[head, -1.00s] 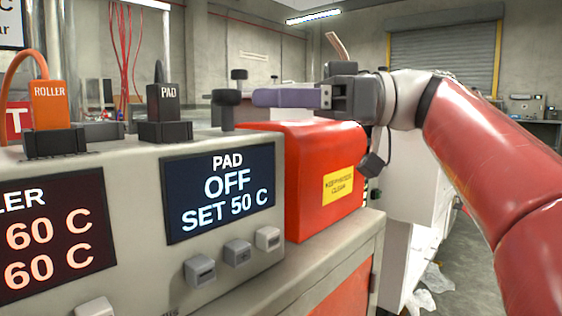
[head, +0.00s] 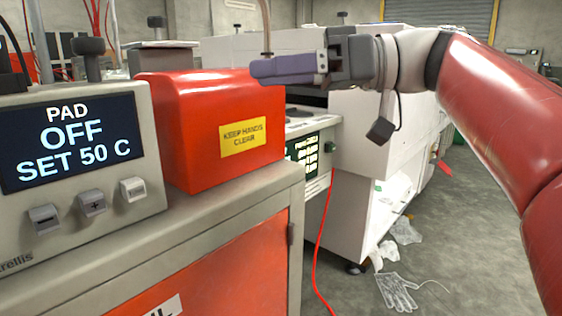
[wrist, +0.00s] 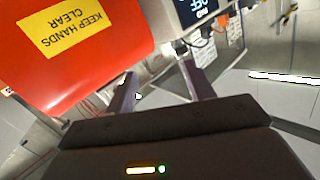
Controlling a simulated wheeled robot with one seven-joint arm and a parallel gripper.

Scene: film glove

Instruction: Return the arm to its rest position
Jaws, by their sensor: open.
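My gripper (head: 288,66) is at the upper middle of the head view, in front of the red cover's right end, held level with its purple fingers pointing left. In the wrist view my gripper (wrist: 162,88) shows two purple fingers spread apart with nothing between them. My red arm (head: 500,110) reaches in from the right side of the head view, with a grey wrist.
A control box (head: 80,150) reads PAD OFF, SET 50 C. A red cover (head: 190,110) marked KEEP HANDS CLEAR stands beside it on a cabinet. A white machine (head: 370,140) is behind. A clear glove (head: 397,291) and a red cable (head: 318,260) lie on the floor.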

